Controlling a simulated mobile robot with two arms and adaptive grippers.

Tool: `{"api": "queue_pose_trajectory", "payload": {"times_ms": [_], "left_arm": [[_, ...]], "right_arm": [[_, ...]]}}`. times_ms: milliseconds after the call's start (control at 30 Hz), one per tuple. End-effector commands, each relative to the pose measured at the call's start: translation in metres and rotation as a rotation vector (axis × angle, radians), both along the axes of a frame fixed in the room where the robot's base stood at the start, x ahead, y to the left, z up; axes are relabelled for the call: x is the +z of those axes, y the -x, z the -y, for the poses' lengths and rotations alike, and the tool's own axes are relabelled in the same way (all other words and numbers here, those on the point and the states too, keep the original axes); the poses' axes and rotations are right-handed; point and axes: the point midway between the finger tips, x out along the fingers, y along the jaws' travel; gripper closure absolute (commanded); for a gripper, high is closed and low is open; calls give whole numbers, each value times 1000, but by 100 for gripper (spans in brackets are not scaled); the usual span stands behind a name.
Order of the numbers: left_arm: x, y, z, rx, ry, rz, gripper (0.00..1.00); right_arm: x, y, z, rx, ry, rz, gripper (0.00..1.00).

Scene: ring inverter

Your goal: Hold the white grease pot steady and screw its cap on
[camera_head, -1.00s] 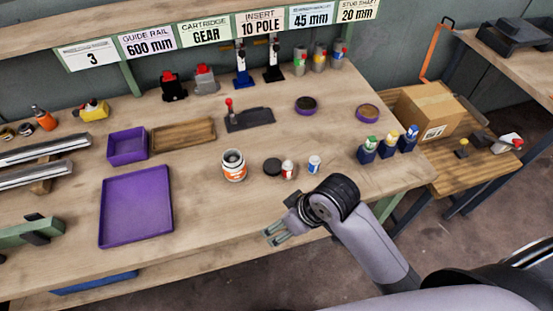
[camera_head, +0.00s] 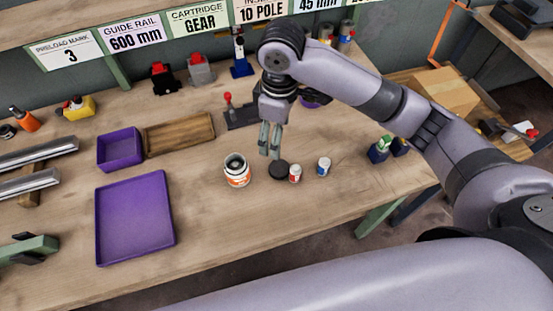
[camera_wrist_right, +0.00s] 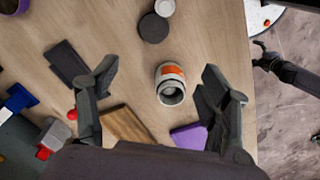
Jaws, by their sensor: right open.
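The white grease pot (camera_head: 237,172) stands upright and uncapped on the bench, with an orange label; it also shows in the right wrist view (camera_wrist_right: 170,85). A flat black disc, seemingly its cap (camera_head: 279,171), lies to its right on the bench and shows in the wrist view (camera_wrist_right: 153,28). My right gripper (camera_head: 269,157) points down above the bench, just behind the disc in the head view. In the wrist view its fingers (camera_wrist_right: 160,78) are wide apart and empty, with the pot between them in the picture. A dark gripper, probably my left (camera_wrist_right: 260,57), shows beyond the bench edge.
A small red-labelled bottle (camera_head: 295,173) stands close beside the disc, and a blue-labelled one (camera_head: 323,167) further right. A purple tray (camera_head: 135,258) and a purple bin (camera_head: 120,150) lie left. A dark fixture (camera_head: 240,117) stands behind. Bench in front of the pot is clear.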

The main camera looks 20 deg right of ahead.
Motion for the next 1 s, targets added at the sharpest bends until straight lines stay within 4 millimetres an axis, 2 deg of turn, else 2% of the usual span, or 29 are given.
{"api": "queue_pose_trajectory", "payload": {"times_ms": [167,533,667,1000], "left_arm": [[0,1,0,0,0,-1,25],[1,5,0,0,0,-6,25],[3,5,0,0,0,-6,25],[11,4,0,-1,0,-6,25]], "right_arm": [[7,-3,6,0,23,-8,28],[3,-3,6,-1,23,-9,28],[-17,-2,7,-2,24,-13,28],[-89,-2,7,-2,24,-12,28]]}}
